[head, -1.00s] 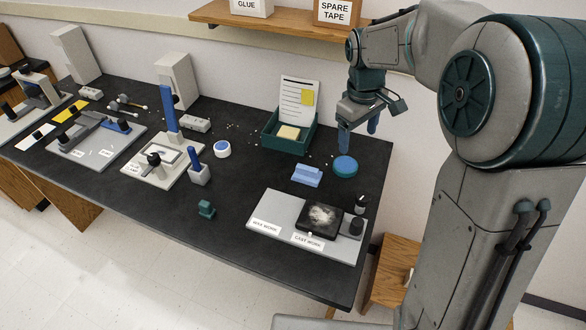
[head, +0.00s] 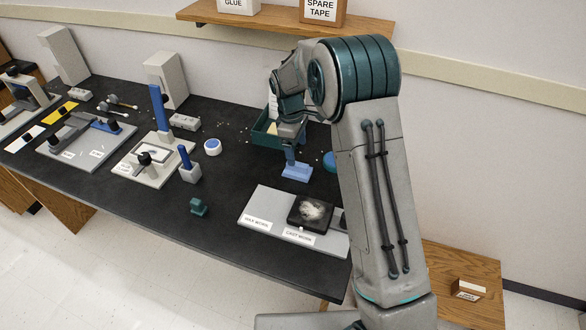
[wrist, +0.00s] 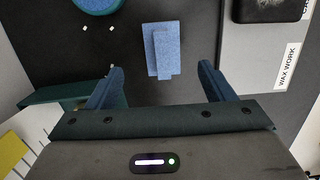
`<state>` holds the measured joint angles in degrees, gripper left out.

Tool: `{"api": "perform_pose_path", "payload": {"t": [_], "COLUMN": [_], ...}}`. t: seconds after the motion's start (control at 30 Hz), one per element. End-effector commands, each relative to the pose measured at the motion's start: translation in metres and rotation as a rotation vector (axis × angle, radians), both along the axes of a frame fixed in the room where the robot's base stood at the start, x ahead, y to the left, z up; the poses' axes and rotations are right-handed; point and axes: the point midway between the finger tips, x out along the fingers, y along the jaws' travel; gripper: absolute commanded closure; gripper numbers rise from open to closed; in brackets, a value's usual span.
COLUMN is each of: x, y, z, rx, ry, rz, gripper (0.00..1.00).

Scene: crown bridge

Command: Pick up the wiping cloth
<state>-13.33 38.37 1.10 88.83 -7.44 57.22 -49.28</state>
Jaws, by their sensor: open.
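The wiping cloth (head: 297,172) appears to be the light blue folded piece lying on the dark bench top, left of the round teal item. In the wrist view the cloth (wrist: 160,48) lies mostly ahead of the fingertips, between the lines of the two fingers, with a raised fold along it. My gripper (head: 290,155) is above and close to the cloth in the head view. In the wrist view its blue fingers (wrist: 162,76) are spread wide with nothing between them gripped. The height gap to the cloth is hard to judge.
A grey work board (head: 267,208) with a dark block (head: 311,212) is in front of the cloth. A green tray (head: 262,138) stands behind my gripper. A round teal item (head: 330,161) sits to the right. Small white bits (wrist: 111,29) lie nearby.

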Motion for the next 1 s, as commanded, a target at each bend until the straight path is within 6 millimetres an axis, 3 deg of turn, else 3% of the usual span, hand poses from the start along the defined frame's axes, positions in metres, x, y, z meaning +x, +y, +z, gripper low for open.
{"api": "perform_pose_path", "payload": {"t": [0.3,0.6,0.9,1.0], "x": [-0.001,-0.002,-0.002,-0.002], "y": [-0.003,-0.003,-0.003,-0.003], "z": [-0.027,-0.068,-0.073,-0.073], "rx": [-0.001,0.000,0.000,0.001], "ry": [0.001,0.002,-0.002,-0.001], "rz": [-0.003,-0.003,-0.002,-0.001], "gripper": [0.25,0.25,0.25,0.52]}}
